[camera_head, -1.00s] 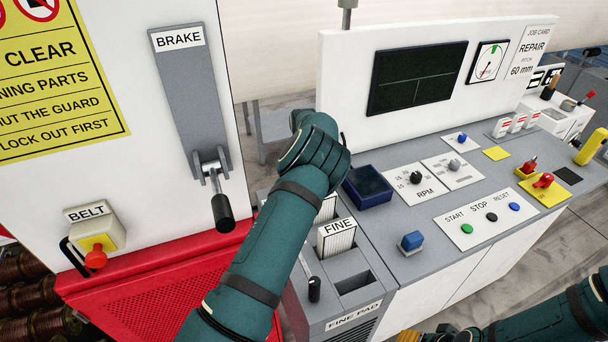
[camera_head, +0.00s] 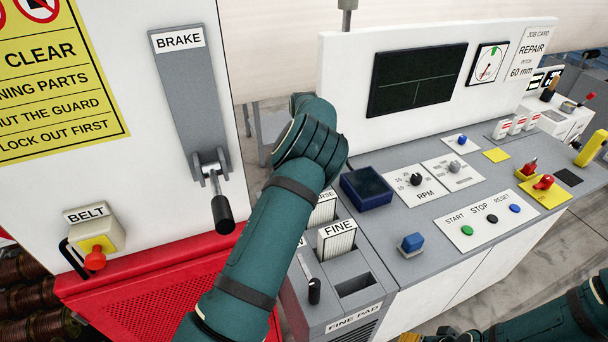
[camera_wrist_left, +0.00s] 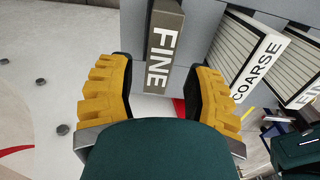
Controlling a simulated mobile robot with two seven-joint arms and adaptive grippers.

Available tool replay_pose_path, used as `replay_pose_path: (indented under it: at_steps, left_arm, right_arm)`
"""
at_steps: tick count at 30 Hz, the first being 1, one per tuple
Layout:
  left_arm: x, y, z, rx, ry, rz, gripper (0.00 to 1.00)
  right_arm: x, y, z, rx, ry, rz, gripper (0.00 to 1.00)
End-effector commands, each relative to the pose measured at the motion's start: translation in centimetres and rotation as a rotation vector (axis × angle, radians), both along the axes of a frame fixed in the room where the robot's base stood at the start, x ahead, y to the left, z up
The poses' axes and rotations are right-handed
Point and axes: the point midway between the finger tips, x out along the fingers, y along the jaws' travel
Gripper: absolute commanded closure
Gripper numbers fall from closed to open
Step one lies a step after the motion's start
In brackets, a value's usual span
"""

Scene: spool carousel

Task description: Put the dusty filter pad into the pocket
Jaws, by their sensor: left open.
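A grey-brown pad labelled FINE (camera_wrist_left: 165,45), apparently the dusty filter pad, shows in the left wrist view. My arm hides it in the head view. My left gripper (camera_wrist_left: 162,88) is open, with one yellow-backed finger on each side of the pad's lower end in the picture; I see no clear contact. An empty dark slot (camera_head: 354,285), possibly the pocket, is in the cabinet top above the FINE PAD label. My right gripper barely shows as an orange piece (camera_head: 410,337) at the bottom edge of the head view; its jaws cannot be made out.
A clean white pleated FINE pad (camera_head: 338,241) stands behind the empty slot, with a COARSE pad (camera_wrist_left: 256,68) near it. A small black-handled lever (camera_head: 314,290) is left of the slot. The brake lever (camera_head: 222,213) and red guard (camera_head: 150,290) are left of my arm.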

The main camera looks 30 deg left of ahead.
Motion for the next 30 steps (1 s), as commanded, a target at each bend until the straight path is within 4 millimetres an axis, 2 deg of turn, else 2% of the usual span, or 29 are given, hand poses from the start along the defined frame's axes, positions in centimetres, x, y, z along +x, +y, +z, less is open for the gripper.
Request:
replay_pose_path:
  at_steps: [1,6,12,30]
  left_arm:
    - [0.1,0.0,1.2,0.000,-0.005,0.000,0.49]
    - [0.0,0.0,4.4,0.000,-0.003,0.000,0.49]
    - [0.0,0.0,6.5,0.001,-0.001,0.000,0.49]
    - [0.0,0.0,6.8,0.000,0.001,0.000,0.49]
  right_arm:
    - [0.0,0.0,-0.1,0.000,0.000,0.000,0.53]
    - [0.0,0.0,-0.1,0.000,0.000,0.000,0.53]
    - [0.0,0.0,-0.1,0.000,0.000,0.000,0.53]
    - [0.0,0.0,-0.1,0.000,0.000,0.000,0.53]
